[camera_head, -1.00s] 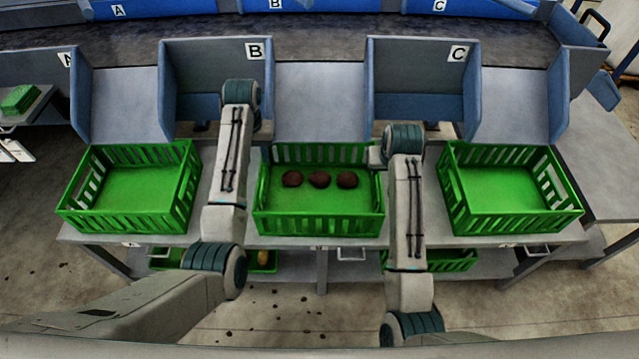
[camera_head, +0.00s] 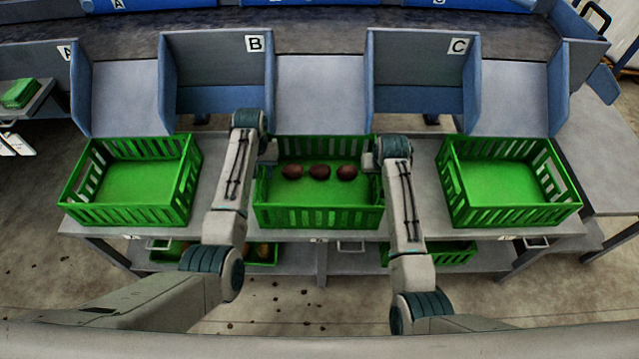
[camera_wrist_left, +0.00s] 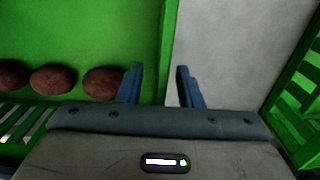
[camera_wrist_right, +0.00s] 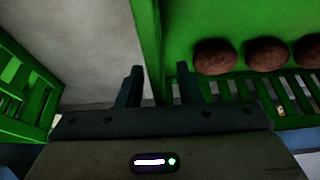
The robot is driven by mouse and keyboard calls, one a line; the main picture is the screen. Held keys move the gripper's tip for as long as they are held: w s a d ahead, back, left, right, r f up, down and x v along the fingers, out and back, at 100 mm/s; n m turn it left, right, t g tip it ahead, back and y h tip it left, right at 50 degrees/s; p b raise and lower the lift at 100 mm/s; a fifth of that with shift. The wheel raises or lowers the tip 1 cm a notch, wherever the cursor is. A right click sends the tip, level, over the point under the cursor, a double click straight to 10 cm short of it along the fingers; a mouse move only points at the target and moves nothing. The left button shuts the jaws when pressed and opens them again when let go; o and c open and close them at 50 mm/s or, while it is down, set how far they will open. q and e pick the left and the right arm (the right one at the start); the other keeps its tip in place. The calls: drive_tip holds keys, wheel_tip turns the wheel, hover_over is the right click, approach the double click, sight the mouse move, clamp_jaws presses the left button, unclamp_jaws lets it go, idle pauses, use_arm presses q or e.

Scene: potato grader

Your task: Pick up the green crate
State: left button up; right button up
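The middle green crate (camera_head: 318,216) stands on the grey table and holds three dark reddish-brown potatoes (camera_head: 319,172) in a row. My left gripper (camera_head: 268,152) is at the crate's left side. In the left wrist view its fingers (camera_wrist_left: 160,88) are apart, with the crate's side rim (camera_wrist_left: 167,45) running between them. My right gripper is at the crate's right side, mostly hidden by its own wrist in the head view. In the right wrist view its fingers (camera_wrist_right: 160,86) are apart, with the other side rim (camera_wrist_right: 149,40) between them. I cannot tell whether any finger touches the crate.
An empty green crate (camera_head: 125,214) stands to the left and another (camera_head: 515,215) to the right, with bare table between. Grey-blue chutes and dividers marked B (camera_head: 215,65) and C (camera_head: 420,65) rise behind. More green crates sit on the lower shelf.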

use_arm(q)
drive_tip(key=shift+f, duration=0.25)
use_arm(e)
drive_tip(key=shift+f, duration=0.25)
use_arm(q)
clamp_jaws()
use_arm(e)
clamp_jaws()
use_arm(q)
drive_tip(key=shift+r, duration=0.15)
use_arm(e)
drive_tip(key=shift+w+r, duration=0.1)
drive_tip(key=shift+r, duration=0.05)
